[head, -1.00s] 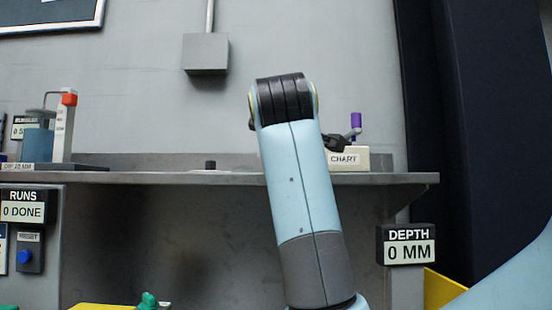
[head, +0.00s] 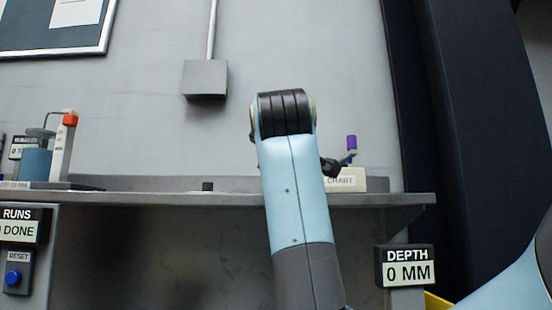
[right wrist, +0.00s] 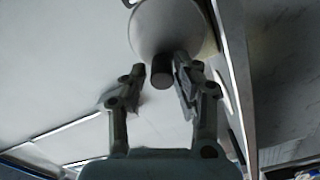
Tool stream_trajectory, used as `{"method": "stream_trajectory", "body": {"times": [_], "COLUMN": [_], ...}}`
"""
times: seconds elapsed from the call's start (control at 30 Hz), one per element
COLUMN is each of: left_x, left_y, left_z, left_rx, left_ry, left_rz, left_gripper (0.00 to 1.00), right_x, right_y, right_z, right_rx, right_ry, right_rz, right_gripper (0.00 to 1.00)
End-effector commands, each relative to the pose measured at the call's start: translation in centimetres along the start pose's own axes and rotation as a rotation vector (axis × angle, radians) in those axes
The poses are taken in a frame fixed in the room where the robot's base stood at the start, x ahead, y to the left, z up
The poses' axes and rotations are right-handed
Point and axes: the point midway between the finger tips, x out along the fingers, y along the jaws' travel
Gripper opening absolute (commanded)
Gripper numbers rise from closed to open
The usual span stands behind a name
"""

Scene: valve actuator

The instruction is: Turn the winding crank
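The crank on the chart box has a purple handle (head: 351,142). It stands upright above the cream box marked CHART (head: 347,180), at the right end of the shelf. In the head view my arm hides the left part of the box, and part of my right gripper (head: 330,167) shows as a dark shape just left of the handle. In the right wrist view the right gripper (right wrist: 150,85) has its fingers apart. A dark cylinder (right wrist: 162,70) lies between them, nearer the right finger, below a pale round body (right wrist: 170,28). Contact cannot be told. My left gripper is out of view.
The grey shelf (head: 140,199) carries a small dark knob (head: 207,186) and, at left, a blue cylinder device (head: 37,163) with a red-tipped white post (head: 63,145). The depth display (head: 406,266) reads 0 MM below the right end. A dark column (head: 460,130) stands at right.

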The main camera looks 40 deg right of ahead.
Motion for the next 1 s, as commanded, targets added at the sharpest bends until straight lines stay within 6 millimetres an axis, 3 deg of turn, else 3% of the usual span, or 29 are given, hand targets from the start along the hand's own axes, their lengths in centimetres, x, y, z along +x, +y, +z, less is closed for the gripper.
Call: {"method": "stream_trajectory", "body": {"times": [0.1,0.43,0.8,1.0], "left_x": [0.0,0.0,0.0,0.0], "left_y": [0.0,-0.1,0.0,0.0], "left_z": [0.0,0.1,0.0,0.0], "left_rx": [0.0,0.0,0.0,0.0], "left_ry": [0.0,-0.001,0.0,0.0], "left_rz": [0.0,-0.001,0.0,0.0], "left_gripper": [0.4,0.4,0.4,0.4], "right_x": [0.0,-0.5,-5.9,-7.2], "right_y": [0.0,-0.1,-0.2,-0.1], "right_z": [0.0,-0.1,-0.1,0.0], "right_rx": [0.0,0.002,0.006,0.002], "right_ry": [0.0,0.003,0.004,0.001], "right_rz": [-0.001,-0.003,-0.005,-0.003], "right_gripper": [0.45,0.45,0.45,0.45]}}
